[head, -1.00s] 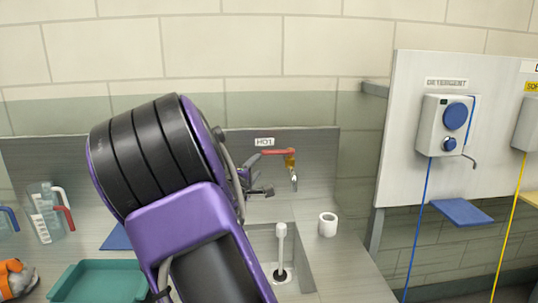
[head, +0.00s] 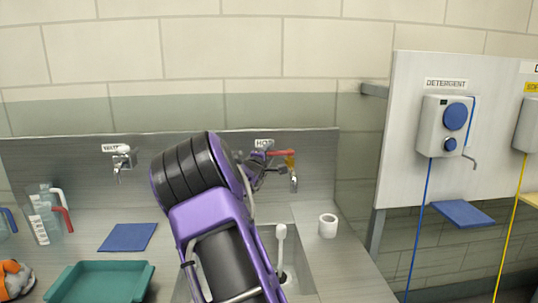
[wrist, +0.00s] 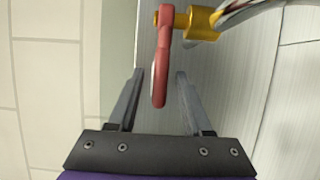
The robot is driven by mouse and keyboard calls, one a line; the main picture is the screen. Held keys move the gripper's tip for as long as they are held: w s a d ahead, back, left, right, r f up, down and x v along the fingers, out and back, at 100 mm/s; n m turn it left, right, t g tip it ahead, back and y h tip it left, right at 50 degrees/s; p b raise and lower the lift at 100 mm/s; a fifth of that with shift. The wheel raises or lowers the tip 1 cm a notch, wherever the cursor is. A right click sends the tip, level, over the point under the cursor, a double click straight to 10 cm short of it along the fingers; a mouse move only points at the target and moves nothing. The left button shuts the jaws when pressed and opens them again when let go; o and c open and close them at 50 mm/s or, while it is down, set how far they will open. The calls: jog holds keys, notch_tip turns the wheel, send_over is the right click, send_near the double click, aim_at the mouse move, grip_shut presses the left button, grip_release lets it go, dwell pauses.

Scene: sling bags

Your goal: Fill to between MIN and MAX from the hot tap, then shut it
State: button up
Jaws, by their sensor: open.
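The hot tap (head: 293,178) is on the back panel under a HOT label, with a brass body and a red lever (head: 281,153). No water stream is visible below its spout. In the wrist view the red lever (wrist: 162,65) reaches down between the fingers of my gripper (wrist: 158,74), which is open. The lever looks apart from both fingers. In the head view my gripper (head: 262,161) is at the tap's left and partly hidden by my arm. Clear jugs (head: 45,222) with coloured handles stand at the far left. Their MIN and MAX marks are too small to read.
A sink (head: 305,270) with a white upright tool (head: 281,245) lies below the tap. A white roll (head: 327,226) stands right of it. A second tap (head: 121,162), a blue mat (head: 128,237) and a green tray (head: 100,283) are left. A detergent dispenser (head: 444,128) hangs right.

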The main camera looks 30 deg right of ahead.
grip_shut()
dwell(1.4)
